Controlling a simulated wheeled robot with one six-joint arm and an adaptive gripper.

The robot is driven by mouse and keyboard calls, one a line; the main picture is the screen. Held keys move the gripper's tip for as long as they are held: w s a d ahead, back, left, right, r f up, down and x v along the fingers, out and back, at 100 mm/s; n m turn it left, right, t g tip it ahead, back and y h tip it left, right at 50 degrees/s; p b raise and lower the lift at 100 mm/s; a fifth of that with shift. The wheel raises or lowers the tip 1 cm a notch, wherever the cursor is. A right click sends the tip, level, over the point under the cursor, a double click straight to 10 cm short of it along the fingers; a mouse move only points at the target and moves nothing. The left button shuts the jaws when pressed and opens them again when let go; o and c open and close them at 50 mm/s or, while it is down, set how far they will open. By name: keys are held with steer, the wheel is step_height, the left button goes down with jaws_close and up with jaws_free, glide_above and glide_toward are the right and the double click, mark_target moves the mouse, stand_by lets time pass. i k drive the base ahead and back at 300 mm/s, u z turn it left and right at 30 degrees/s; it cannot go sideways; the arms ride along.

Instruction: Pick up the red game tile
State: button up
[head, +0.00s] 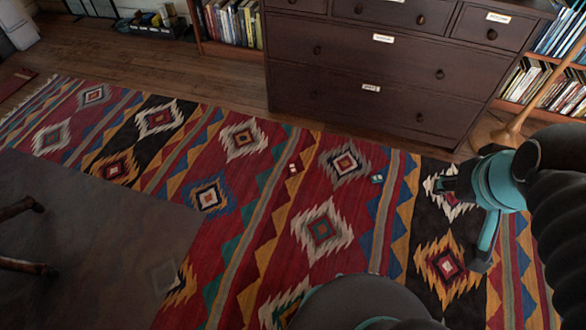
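A small red-and-white piece (293,168), which looks like the red game tile, lies on the patterned rug (321,231) near the middle of the head view. Its markings are too small to read. A small teal piece (376,179) lies on the rug to its right. My gripper (440,186) is at the right, over the rug, to the right of both pieces and apart from them. Its dark fingers are small and seen at an angle, so whether they are open or shut is unclear. Nothing shows held in it.
A dark wooden dresser (385,75) stands behind the rug, with bookshelves on both sides. A wooden stand (508,135) is at the right. A grey see-through surface (95,240) covers the rug's lower left. The rug around the pieces is clear.

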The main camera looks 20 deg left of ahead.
mark_target(292, 168)
steer(key=u, duration=1.65)
steer(key=i, duration=4.7)
steer(key=z, duration=5.8)
